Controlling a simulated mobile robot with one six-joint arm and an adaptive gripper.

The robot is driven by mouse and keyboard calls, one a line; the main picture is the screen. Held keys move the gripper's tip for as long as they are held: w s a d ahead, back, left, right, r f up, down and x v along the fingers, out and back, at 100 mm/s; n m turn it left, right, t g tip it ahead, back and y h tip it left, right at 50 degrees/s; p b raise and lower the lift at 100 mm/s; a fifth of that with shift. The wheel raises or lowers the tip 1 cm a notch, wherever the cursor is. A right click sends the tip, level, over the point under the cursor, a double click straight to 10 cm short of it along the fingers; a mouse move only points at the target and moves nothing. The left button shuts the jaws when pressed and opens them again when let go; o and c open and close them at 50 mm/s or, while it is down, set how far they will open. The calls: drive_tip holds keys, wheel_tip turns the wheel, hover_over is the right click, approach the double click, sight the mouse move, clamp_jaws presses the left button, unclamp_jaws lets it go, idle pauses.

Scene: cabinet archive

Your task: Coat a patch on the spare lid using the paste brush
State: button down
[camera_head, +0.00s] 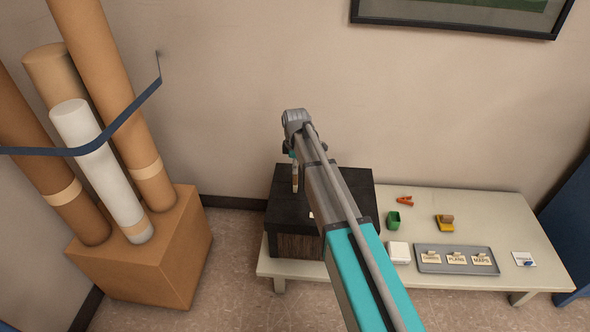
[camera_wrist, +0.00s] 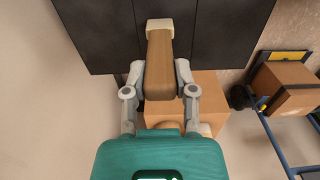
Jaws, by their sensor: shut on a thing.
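My gripper (camera_wrist: 161,90) is shut on the paste brush (camera_wrist: 161,58), a flat wooden handle with a pale tip, in the wrist view. The brush points away from the palm, over a black panelled surface (camera_wrist: 100,35). In the head view the brush (camera_head: 295,178) hangs downward from my gripper (camera_head: 293,156), above the left part of a black lid-like top (camera_head: 350,181) on a dark box. I cannot tell whether the tip touches it. My arm hides part of the box. I cannot tell for sure that this black top is the spare lid.
A low pale table (camera_head: 500,205) carries a grey tray (camera_head: 430,268) of label cards, a green container (camera_head: 393,221), an orange-red clip (camera_head: 405,201), a yellow item (camera_head: 444,225) and a white block (camera_head: 399,252). Tall tubes stand in a cardboard box (camera_head: 150,270) at left. The wall is close behind.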

drive_tip(key=shift+w, duration=0.45)
drive_tip(key=shift+w, duration=0.15)
drive_tip(key=shift+w+d, duration=0.1)
drive_tip(key=shift+w, duration=1.4)
drive_tip(key=shift+a, duration=0.6)
drive_tip(key=shift+s, duration=0.15)
drive_tip(key=shift+s+a, duration=0.1)
drive_tip(key=shift+s, duration=1.4)
